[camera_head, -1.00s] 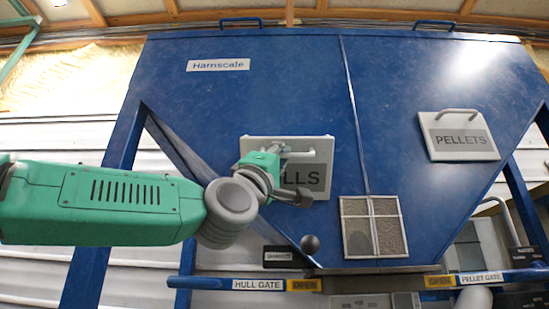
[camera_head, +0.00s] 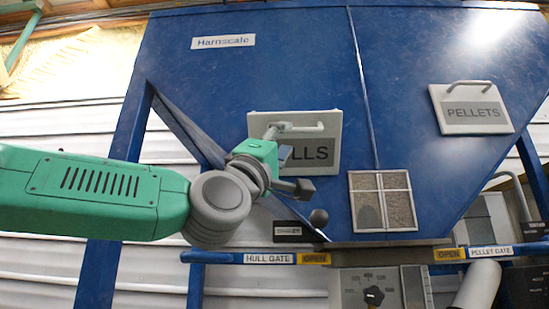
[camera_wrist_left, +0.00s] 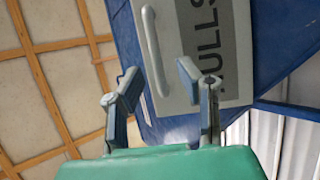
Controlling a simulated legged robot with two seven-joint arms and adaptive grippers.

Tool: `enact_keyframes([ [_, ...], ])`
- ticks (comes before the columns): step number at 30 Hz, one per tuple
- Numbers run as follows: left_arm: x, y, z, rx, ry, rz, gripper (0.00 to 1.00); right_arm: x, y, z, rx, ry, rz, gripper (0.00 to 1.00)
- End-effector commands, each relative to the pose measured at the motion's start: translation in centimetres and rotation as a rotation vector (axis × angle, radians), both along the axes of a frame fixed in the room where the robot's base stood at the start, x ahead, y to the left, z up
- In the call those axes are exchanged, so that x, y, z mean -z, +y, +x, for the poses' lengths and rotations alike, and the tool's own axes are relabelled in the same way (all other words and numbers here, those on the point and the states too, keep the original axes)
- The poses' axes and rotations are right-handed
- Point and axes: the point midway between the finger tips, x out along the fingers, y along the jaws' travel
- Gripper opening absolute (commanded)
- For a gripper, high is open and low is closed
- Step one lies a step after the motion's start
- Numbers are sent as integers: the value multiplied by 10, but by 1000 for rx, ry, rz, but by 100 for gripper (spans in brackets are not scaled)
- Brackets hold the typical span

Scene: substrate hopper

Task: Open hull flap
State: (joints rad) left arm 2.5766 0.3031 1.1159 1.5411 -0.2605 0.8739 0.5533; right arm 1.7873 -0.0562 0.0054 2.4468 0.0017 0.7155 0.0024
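The hull flap (camera_head: 325,155) is a pale panel with a grey HULLS label on the blue hopper's sloping front, and it looks closed. Its bar handle (camera_head: 306,128) runs along the top of the panel. My left gripper (camera_head: 292,158) is in front of the flap's left part and hides some of the label. In the left wrist view, my left gripper (camera_wrist_left: 158,75) has its two fingers spread apart. The flap's handle (camera_wrist_left: 153,50) lies beyond and between the fingertips, and I see no grip on it. My right gripper is not in view.
The pellet flap (camera_head: 437,100) is at the right on the hopper (camera_head: 270,80). A mesh window (camera_head: 382,202) sits low in the middle. A control panel (camera_head: 350,290) stands underneath.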

Motion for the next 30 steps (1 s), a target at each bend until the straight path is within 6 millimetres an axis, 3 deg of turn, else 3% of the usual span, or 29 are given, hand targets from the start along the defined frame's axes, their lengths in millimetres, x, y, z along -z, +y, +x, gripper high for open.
enact_keyframes([
  [6,33,7,-25,5,2,9,31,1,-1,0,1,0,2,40],
  [12,51,16,-39,5,2,8,31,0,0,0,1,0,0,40],
  [30,56,17,-42,5,1,9,31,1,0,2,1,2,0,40],
])
